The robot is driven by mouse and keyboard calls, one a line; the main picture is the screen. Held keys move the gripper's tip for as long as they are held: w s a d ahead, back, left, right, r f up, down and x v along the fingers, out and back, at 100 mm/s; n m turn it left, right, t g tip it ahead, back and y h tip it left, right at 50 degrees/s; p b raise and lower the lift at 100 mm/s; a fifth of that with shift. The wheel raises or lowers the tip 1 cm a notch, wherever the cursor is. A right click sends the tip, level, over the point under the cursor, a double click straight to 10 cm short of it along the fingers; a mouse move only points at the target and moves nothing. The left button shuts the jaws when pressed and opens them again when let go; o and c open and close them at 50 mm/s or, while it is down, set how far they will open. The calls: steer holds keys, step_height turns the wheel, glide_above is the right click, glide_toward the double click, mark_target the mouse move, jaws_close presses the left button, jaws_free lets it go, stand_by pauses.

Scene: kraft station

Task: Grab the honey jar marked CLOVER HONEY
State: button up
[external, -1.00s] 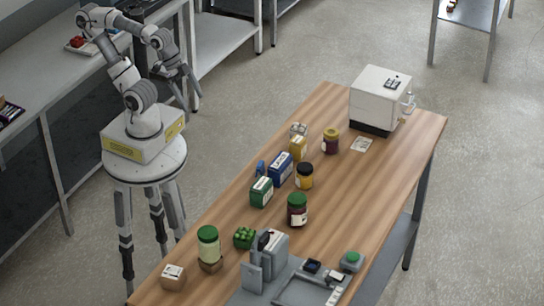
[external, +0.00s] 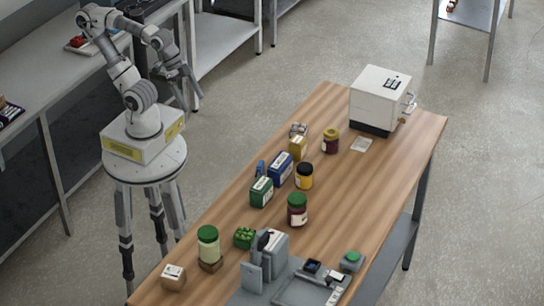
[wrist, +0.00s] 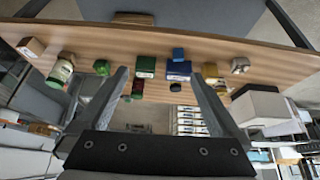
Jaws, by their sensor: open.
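Several jars stand on the wooden table; no label is legible, so I cannot read CLOVER HONEY. A jar with amber-yellow contents and a black lid (external: 304,177) looks most like honey. It stands right of the blue box; in the wrist view its black lid (wrist: 175,87) shows below that box. Other jars are a dark red one with a green lid (external: 297,211), a dark one with a yellow lid (external: 330,142) and a pale one with a green lid (external: 208,245). My gripper (external: 188,84) is open and empty, off the table's left side; its fingers (wrist: 160,75) frame the wrist view.
A blue box (external: 281,169), green box (external: 261,192) and yellow container (external: 298,148) crowd the jar's left side. A white machine (external: 380,98) stands at the far end, a grey device (external: 265,262) at the near end. The table's right side is mostly clear.

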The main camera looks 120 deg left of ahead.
steer(key=w+d+f+n+h+b, duration=0.2)
steer(key=w+d+f+b, duration=0.35)
steer(key=f, duration=0.35)
steer(key=w+d+f+n+h+b, duration=0.2)
steer(key=w+d+f+b, duration=0.3)
steer(key=f+b, duration=0.25)
steer(key=n+t+y+p, duration=0.1)
steer(key=t+y+p, duration=0.6)
steer(key=y+p, duration=0.25)
glide_toward(302, 167)
steer(key=b+x, duration=0.1)
steer(key=x, duration=0.1)
steer(key=b+x, duration=0.1)
steer(key=x, duration=0.1)
steer(key=b+x, duration=0.1)
steer(key=shift+w+a+r, duration=0.15)
steer(key=shift+w+a, duration=0.2)
steer(key=shift+a, duration=0.15)
steer(key=shift+f+x, duration=0.2)
steer(key=shift+x, duration=1.1)
steer(key=shift+f+x, duration=0.15)
steer(key=shift+x, duration=1.2)
steer(key=shift+s+d, duration=0.1)
steer(key=shift+d, duration=0.1)
jaws_close()
